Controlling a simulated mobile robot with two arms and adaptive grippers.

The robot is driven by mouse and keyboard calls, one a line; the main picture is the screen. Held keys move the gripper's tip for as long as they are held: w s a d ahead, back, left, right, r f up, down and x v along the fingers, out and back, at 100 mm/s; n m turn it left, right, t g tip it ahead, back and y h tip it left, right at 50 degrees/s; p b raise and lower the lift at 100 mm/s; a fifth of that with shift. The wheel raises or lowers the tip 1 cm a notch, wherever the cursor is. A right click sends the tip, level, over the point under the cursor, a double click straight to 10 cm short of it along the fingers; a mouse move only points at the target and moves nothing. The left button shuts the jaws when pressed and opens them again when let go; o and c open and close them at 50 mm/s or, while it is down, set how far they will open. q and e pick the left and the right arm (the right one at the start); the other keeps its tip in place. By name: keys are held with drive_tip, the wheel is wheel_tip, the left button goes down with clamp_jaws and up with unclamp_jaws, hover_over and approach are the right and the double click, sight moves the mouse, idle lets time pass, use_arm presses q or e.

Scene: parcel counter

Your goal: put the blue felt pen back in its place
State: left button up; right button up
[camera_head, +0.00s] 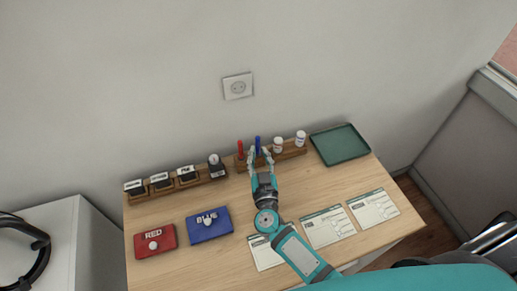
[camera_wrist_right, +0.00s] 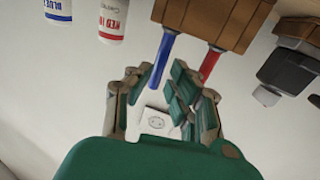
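The blue felt pen (camera_head: 257,142) stands upright in the wooden rack (camera_head: 291,152) at the back of the counter, beside the red pen (camera_head: 240,148). In the right wrist view the blue pen (camera_wrist_right: 161,61) comes out of the rack block (camera_wrist_right: 222,20). My right gripper (camera_head: 259,154) is in front of the rack, with its fingers on either side of the blue pen. In the right wrist view the gripper (camera_wrist_right: 160,78) is open, with a gap between the fingertips. Contact with the pen cannot be told. My left gripper is not in view.
Two white ink bottles (camera_head: 300,137) stand right of the pens, then a green tray (camera_head: 339,144). Several stamps (camera_head: 187,174) stand at the left. Red (camera_head: 155,240) and blue (camera_head: 209,224) pads lie in front of them. Forms (camera_head: 373,208) lie at the right front.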

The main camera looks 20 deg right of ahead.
drive_tip(key=o, duration=0.6)
drive_tip(key=shift+c, duration=0.2)
drive_tip(key=shift+s, duration=0.15)
drive_tip(key=s, duration=0.4)
drive_tip(key=s+a, duration=0.1)
drive_tip(key=s, duration=0.2)
drive_tip(key=s+a, duration=0.1)
drive_tip(key=s, duration=0.3)
drive_tip(key=shift+s+a, duration=0.1)
drive_tip(key=shift+s, duration=0.25)
